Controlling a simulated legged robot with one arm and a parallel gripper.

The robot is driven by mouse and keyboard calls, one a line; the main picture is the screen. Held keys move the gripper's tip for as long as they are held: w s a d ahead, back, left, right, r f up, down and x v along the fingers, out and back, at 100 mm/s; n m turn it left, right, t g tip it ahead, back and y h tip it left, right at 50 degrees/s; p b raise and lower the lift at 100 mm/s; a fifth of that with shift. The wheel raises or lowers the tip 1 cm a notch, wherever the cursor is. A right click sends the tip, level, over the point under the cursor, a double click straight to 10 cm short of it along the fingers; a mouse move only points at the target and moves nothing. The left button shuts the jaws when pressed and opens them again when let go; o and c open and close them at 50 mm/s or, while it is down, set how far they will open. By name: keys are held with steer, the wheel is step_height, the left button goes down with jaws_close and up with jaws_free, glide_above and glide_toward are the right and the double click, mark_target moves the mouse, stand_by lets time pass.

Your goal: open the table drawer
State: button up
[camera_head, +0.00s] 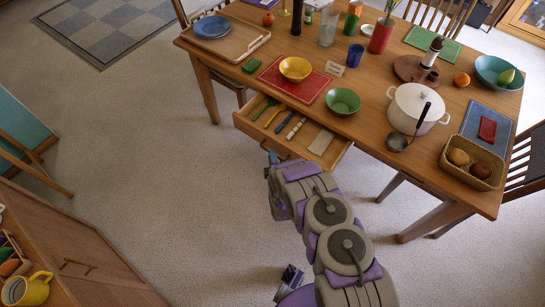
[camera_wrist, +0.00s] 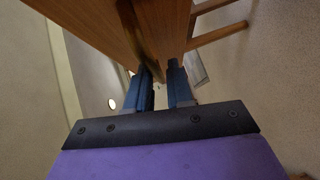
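The wooden table drawer (camera_head: 262,139) is pulled out from the long side of the table (camera_head: 375,140), and its contents show. My gripper (camera_head: 273,157) is at the outer face of the drawer front, partly hidden by my arm in the head view. In the wrist view my gripper (camera_wrist: 161,82) has its two dark fingers a narrow gap apart. A curved brown bar (camera_wrist: 143,40), which looks like the drawer handle, reaches down to the fingertips. I cannot tell whether the fingers press on it.
The drawer holds several utensils (camera_head: 283,123) and a pale block (camera_head: 321,141). A cabinet (camera_head: 75,240) stands at the lower left. Carpet left of my arm is clear.

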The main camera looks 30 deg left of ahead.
steer(key=o, duration=0.4)
steer(key=shift+w+a, duration=0.1)
steer(key=shift+c, duration=0.2)
steer(key=p+v, duration=0.2)
steer(key=v, duration=1)
steer(key=shift+f+p, duration=0.15)
steer(key=shift+p, duration=0.15)
